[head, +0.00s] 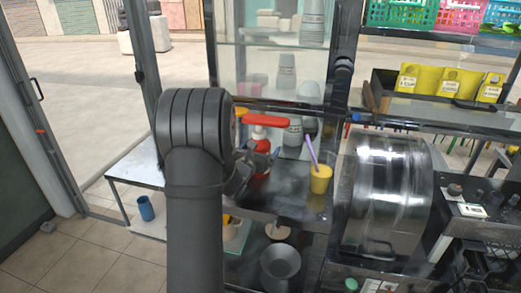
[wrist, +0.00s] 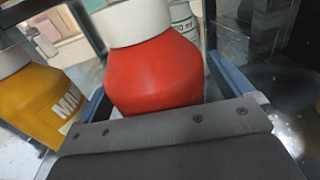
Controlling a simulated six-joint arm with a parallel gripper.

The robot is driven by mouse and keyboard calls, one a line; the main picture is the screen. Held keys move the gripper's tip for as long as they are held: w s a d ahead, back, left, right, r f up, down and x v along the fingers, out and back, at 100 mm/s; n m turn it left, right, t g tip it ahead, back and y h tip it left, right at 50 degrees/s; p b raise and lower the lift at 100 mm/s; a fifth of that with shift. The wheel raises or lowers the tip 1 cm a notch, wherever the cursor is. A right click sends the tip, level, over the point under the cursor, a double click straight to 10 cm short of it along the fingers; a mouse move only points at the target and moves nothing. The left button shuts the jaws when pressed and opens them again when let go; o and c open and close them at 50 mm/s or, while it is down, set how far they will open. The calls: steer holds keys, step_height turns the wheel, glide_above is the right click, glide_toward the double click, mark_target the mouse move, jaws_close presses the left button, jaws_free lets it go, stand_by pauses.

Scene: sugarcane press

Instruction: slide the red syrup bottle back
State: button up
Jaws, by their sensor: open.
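The red syrup bottle (head: 262,146) stands upright on the dark counter in the head view, partly behind my arm, with a white neck and a red top. In the wrist view the red body (wrist: 155,75) with its white collar fills the middle, directly ahead of the palm. My gripper (wrist: 165,85) is open, with one blue-grey finger on each side of the bottle. Whether the fingers touch it I cannot tell. In the head view my gripper (head: 242,172) is beside the bottle, largely hidden by my wrist. The bottle's base is hidden.
A yellow bottle (wrist: 32,98) with a white cap stands close left of the gripper in the wrist view. A yellow cup (head: 320,179) with a purple straw stands right of the red bottle. Stacked grey cups (head: 293,135) are behind. The steel press (head: 385,195) is farther right.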

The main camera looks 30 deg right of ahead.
steer(key=c, duration=2)
steer(key=shift+o, duration=0.2)
steer(key=shift+s+d+v, duration=0.2)
steer(key=shift+s+v, duration=0.05)
steer(key=shift+v, duration=1.75)
steer(key=shift+s+d+v, duration=0.2)
steer(key=shift+s+v, duration=0.1)
steer(key=shift+v, duration=1.7)
steer(key=shift+s+d+v, duration=0.2)
steer(key=shift+s+v, duration=0.05)
steer(key=shift+v, duration=1.8)
steer(key=o, duration=1.9)
steer(key=shift+o, duration=0.2)
steer(key=shift+a, duration=0.1)
steer(key=v, duration=1.7)
steer(key=shift+a, duration=0.1)
steer(key=x, duration=1.5)
steer(key=shift+d, duration=0.2)
